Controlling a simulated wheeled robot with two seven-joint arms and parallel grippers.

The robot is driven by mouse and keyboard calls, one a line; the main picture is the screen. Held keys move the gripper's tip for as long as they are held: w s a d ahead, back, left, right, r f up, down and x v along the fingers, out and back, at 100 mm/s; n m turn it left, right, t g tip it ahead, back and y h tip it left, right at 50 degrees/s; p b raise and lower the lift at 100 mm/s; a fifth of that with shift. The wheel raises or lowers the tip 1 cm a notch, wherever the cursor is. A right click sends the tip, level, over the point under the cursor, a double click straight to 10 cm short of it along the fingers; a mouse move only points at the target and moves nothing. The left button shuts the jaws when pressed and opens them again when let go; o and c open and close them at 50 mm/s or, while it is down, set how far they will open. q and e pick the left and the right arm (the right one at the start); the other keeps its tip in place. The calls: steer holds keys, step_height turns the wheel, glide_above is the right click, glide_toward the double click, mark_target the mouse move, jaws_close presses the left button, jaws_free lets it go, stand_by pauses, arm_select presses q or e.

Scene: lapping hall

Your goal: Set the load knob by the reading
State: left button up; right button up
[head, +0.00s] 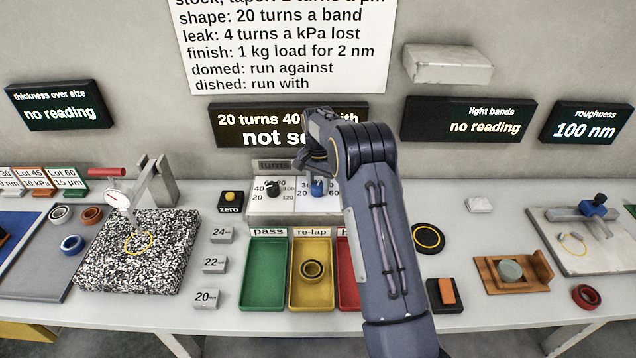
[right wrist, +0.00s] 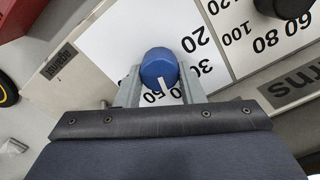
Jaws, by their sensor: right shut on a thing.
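The blue load knob (head: 318,188) sits on the white control panel (head: 290,207), beside a black knob (head: 273,188). My right gripper (right wrist: 160,88) is shut on the blue knob (right wrist: 158,64), one finger on either side. The knob's white pointer aims toward the bottom of the right wrist view, near partly hidden numbers around 50; the exact setting is unclear. In the head view my right arm covers part of the panel. The roughness display (head: 586,123) reads 100 nm. The wall sheet (head: 290,50) includes "finish: 1 kg load for 2 nm". My left gripper is not in view.
A dark display (head: 250,127) behind the panel shows "20 turns 40", partly covered by my arm. Green (head: 264,301), yellow (head: 297,301) and red trays stand in front of the panel. A speckled plate (head: 100,265) with a dial gauge lies left. Thickness and light-band displays show no reading.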

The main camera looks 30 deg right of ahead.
mark_target(319, 185)
steer(key=m, duration=0.5)
steer(key=shift+m, duration=0.3)
steer(key=shift+s+d, duration=0.1)
stand_by(0.4)
steer(key=o, duration=1)
step_height(319, 185, up, 7)
steer(key=shift+r, duration=0.45)
